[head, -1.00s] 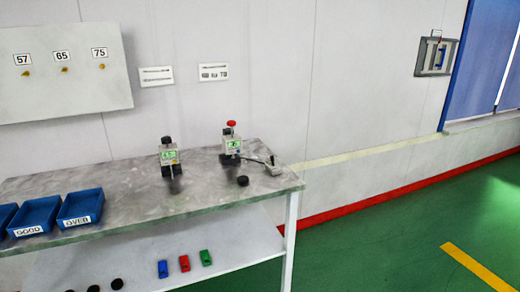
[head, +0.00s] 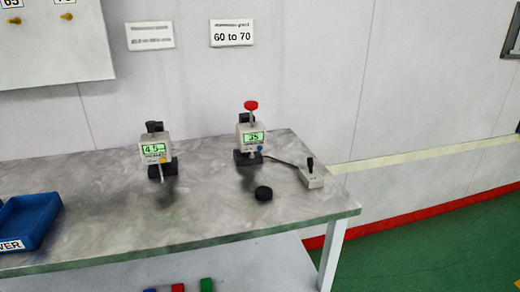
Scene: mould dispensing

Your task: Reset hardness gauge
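Two gauges with lit green displays stand on the grey bench (head: 110,225) in the head view. The right gauge (head: 251,138) has a red knob on top, a blue button and a display that seems to read 35. A cable runs from its area to a small grey box with a black lever (head: 312,174). The left gauge (head: 156,150) has a yellow button and a display that seems to read 4.5. Which one is the hardness gauge is not labelled legibly. A black round puck (head: 263,193) lies on the bench in front of the right gauge. Neither gripper shows.
A blue bin (head: 28,220) stands at the bench's left. Colored blocks (head: 178,288) sit on the lower shelf. A wall sign (head: 232,33) reads 60 to 70. The bench front between bin and puck is clear. Green floor (head: 420,250) is open at right.

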